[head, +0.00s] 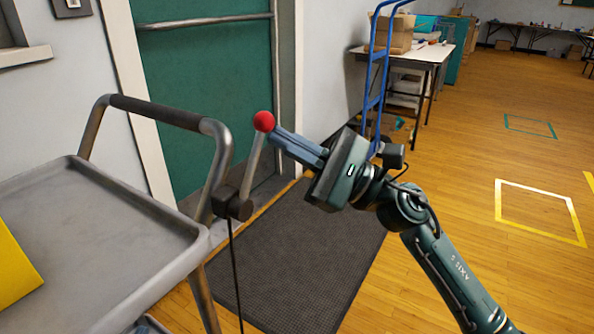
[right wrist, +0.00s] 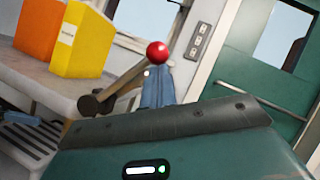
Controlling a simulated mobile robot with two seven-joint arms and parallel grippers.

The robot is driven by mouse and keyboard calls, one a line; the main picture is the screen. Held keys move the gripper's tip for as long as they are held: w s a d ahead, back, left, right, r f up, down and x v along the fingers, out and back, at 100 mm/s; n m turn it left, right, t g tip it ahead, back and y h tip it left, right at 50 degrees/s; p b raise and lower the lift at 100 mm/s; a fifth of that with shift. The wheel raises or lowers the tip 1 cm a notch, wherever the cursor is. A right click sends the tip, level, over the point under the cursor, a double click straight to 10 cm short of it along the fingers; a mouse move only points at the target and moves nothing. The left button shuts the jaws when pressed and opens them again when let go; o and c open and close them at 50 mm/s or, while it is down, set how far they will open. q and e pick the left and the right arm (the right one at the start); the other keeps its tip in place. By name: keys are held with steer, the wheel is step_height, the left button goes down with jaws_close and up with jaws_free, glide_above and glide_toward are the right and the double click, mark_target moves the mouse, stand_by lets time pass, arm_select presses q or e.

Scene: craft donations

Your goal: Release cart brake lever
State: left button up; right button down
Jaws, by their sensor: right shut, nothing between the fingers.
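The cart (head: 120,245) stands at the left, a grey tray top with a bent metal push handle (head: 160,112). The brake lever (head: 252,165) rises from a dark pivot block (head: 231,204) on the handle post, leaning slightly right, with a red ball knob (head: 264,121) on top. My right gripper (head: 274,135) is shut and empty, its fingertips at the knob's right side. Whether they touch it I cannot tell. In the right wrist view the knob (right wrist: 157,52) shows just beyond the fingertips (right wrist: 157,72). My left gripper is not in view.
A teal door (head: 205,100) stands behind the cart, with a dark mat (head: 300,255) before it. A blue hand truck (head: 376,75) and a table with boxes (head: 425,52) stand beyond my arm. Yellow and orange binders (right wrist: 82,42) stand on the cart. The wooden floor at right is clear.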

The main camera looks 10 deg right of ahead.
mark_target(260, 135)
steer(key=s+a+r+n+g+b, duration=0.1)
steer(key=n+g, duration=0.1)
steer(key=n, duration=0.1)
steer(key=s+a+r+n+g+h+b, duration=0.1)
steer(key=s+a+n+g, duration=0.1)
steer(key=n, duration=0.1)
steer(key=s+a+r+n+g+b, duration=0.1)
steer(key=n, duration=0.2)
steer(key=shift+s+a+r+n+g+h, duration=0.15)
steer(key=shift+r+n+g+h, duration=0.15)
steer(key=shift+n+g+h, duration=0.1)
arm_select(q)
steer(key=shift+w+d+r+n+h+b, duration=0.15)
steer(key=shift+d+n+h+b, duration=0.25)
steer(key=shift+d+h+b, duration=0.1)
arm_select(e)
steer(key=shift+s+a+r+n+h, duration=0.1)
steer(key=shift+s+a+n+h, duration=0.45)
steer(key=shift+n, duration=0.25)
steer(key=shift+a, duration=0.1)
